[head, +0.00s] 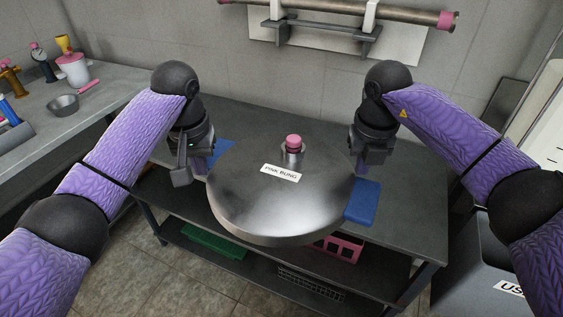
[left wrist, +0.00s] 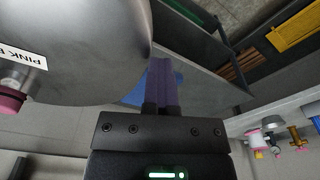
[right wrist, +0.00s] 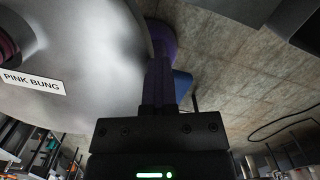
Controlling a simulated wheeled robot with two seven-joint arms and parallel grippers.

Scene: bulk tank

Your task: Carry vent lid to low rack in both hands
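The vent lid (head: 245,205) is a broad round grey metal disc with a pink-topped bung (head: 293,143) and a "PINK BUNG" label. It is held roughly level in front of and above the dark rack top (head: 400,215), hiding part of its front edge. My left gripper (head: 204,165) is at the lid's left rim, its purple fingers (left wrist: 160,85) close together there. My right gripper (head: 360,165) is at the right rim, its fingers (right wrist: 160,75) also together. Both seem shut on the lid; the exact contact is partly hidden.
Blue pads (head: 362,202) lie on the rack top beside the lid. The lower shelf holds a green tray (head: 212,243) and a pink crate (head: 345,248). A counter (head: 95,110) with bowl and bottles stands left. A grey bin (head: 480,260) stands right. A wall rail (head: 340,10) is behind.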

